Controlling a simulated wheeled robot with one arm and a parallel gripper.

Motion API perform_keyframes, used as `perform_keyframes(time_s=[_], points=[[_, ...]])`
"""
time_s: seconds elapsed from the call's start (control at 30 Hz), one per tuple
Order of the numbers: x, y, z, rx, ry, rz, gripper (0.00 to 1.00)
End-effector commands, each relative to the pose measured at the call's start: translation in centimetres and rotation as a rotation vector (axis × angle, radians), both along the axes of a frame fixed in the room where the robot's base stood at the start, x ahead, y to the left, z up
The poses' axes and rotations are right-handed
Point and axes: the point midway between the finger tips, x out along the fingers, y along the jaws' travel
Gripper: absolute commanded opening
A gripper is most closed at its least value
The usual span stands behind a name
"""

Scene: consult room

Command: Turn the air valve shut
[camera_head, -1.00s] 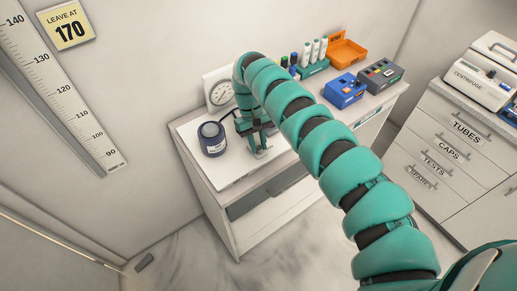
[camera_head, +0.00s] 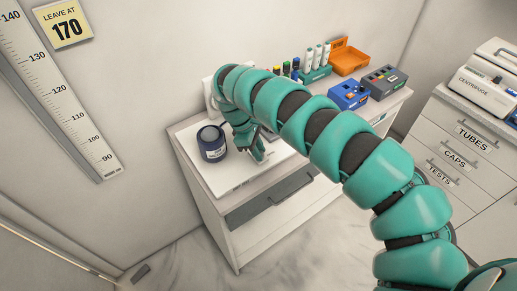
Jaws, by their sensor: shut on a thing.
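My gripper (camera_head: 259,153) is at the end of the teal arm, low over the white board on the cabinet top, just right of the dark round jar. Its fingers are small and partly covered by my wrist. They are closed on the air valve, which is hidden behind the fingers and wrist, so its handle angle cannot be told. The white gauge box (camera_head: 208,94) stands behind, with only its left edge showing past my arm; its dial is hidden.
The dark jar (camera_head: 212,143) stands close left of my gripper. The white cabinet (camera_head: 190,160) has a grey drawer front (camera_head: 270,200). Behind my arm are a tube rack (camera_head: 317,72), an orange bin (camera_head: 350,60), a blue box (camera_head: 348,95) and a grey box (camera_head: 382,82).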

Motion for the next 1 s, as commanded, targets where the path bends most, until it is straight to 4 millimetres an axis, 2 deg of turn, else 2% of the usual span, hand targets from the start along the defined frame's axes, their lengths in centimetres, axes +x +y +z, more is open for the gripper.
perform_keyframes(time_s=[0.3, 0.77, 0.8, 0.9, 1.0], points=[[-0.03, -0.06, 0.07, -0.001, 0.0, 0.092, 0.0], [-0.04, 0.0, 0.03, 0.0, -0.001, 0.105, 0.0], [-0.05, 0.01, 0.02, 0.0, -0.001, 0.105, 0.27], [-0.05, 0.01, 0.02, 0.0, -0.001, 0.105, 0.44], [-0.06, 0.02, 0.02, 0.0, -0.001, 0.105, 0.44]])
